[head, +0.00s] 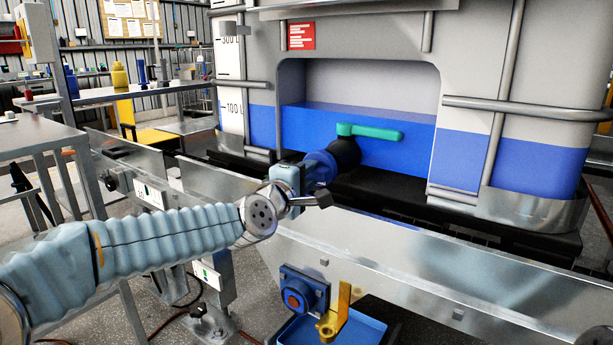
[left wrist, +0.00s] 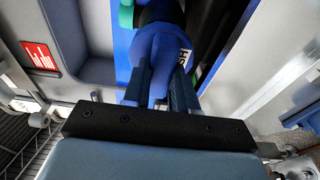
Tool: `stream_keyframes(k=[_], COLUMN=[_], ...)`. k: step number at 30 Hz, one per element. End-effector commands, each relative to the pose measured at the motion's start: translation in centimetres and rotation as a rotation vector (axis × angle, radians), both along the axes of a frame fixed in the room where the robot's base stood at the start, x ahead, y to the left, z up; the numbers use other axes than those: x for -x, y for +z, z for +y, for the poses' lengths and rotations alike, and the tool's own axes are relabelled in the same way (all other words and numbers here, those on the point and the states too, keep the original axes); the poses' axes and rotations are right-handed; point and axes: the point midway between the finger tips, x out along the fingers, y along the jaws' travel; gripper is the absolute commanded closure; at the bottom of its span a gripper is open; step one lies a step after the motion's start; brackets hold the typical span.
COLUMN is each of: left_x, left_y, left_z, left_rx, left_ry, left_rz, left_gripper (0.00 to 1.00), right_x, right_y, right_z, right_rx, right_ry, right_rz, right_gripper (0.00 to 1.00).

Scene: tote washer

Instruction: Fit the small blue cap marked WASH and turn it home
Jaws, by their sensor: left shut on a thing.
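The blue cap (head: 321,167) is at the mouth of the black valve outlet (head: 346,152), in line with it. I cannot tell whether it is threaded on. In the left wrist view the cap (left wrist: 158,48) sits between my fingers, with part of a white label (left wrist: 184,61) showing at its right side. The black outlet (left wrist: 158,11) is directly beyond it. My left gripper (head: 304,174) is shut on the cap; its fingers also show in the wrist view (left wrist: 160,88). A teal valve handle (head: 372,132) lies above the outlet, pointing right. My right gripper is out of view.
The large grey tank (head: 360,82) with blue liquid surrounds the valve recess. A metal rail (head: 430,250) runs below it. Metal tables (head: 35,132) stand left.

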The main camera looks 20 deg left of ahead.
Motion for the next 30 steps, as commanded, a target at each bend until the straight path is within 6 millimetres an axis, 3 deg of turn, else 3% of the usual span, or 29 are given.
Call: stream_keyframes(k=[30], left_x=[-0.48], left_y=[0.01], left_z=[-0.17], left_rx=[0.001], left_ry=[0.000], left_rz=[0.000], left_gripper=[1.00], right_x=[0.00], right_y=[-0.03], right_z=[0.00], right_rx=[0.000], right_ry=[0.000], right_rz=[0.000], right_gripper=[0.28])
